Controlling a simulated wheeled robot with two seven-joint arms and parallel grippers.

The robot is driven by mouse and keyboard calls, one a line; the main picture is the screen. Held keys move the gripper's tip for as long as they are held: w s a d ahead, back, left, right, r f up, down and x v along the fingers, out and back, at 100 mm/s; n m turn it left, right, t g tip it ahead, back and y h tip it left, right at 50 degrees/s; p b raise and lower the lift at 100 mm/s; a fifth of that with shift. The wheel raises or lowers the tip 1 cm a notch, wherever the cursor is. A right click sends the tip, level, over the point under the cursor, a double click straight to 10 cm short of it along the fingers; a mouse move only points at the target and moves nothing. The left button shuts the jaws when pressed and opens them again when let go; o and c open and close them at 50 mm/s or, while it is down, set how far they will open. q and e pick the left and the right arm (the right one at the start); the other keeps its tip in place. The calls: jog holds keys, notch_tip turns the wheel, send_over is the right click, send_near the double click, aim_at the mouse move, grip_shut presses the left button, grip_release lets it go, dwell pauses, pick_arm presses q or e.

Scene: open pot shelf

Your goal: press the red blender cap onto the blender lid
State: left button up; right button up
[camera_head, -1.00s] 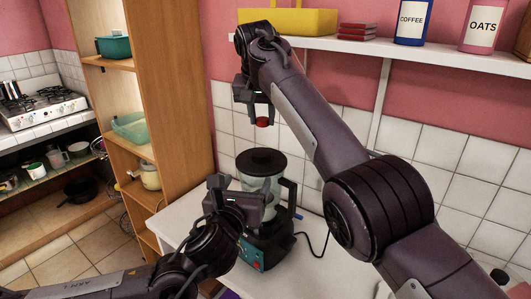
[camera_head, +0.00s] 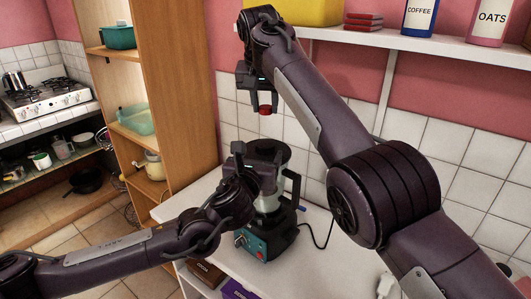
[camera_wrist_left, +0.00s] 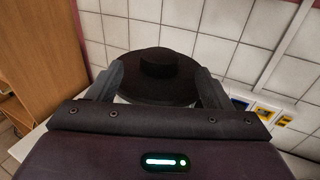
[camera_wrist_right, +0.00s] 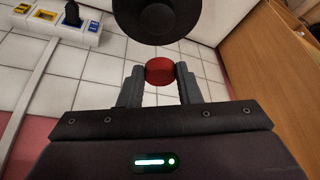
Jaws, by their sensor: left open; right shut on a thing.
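The red blender cap (camera_head: 265,110) is held between the fingertips of my right gripper (camera_head: 265,106), above the blender. It also shows in the right wrist view (camera_wrist_right: 159,73), with the dark blender lid (camera_wrist_right: 155,14) beyond it and apart from it. The round black lid (camera_head: 265,146) sits on the blender (camera_head: 266,240), partly hidden by my left gripper (camera_head: 262,160). In the left wrist view the open left fingers stand either side of the near part of the lid (camera_wrist_left: 158,80). I cannot tell whether they touch it.
The blender stands on a white counter (camera_head: 325,265) against a tiled wall. A wall shelf (camera_head: 370,41) with canisters is above. A wooden cabinet (camera_head: 185,90) stands to the left. A cable runs right of the blender. My right forearm crosses above the counter.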

pick_arm(q)
jog(key=x, duration=0.4)
pick_arm(e)
jog(key=shift+w, duration=0.1)
pick_arm(q)
jog(key=c, duration=1.5)
jog(key=shift+o, duration=0.2)
pick_arm(e)
send_over(266, 143)
jog(key=s, duration=0.1)
jog(key=shift+s+a+f, duration=0.1)
jog(key=shift+a+f, duration=0.05)
jog(key=shift+f, duration=2.45)
jog(key=shift+f, duration=0.85)
jog(key=shift+f, duration=0.5)
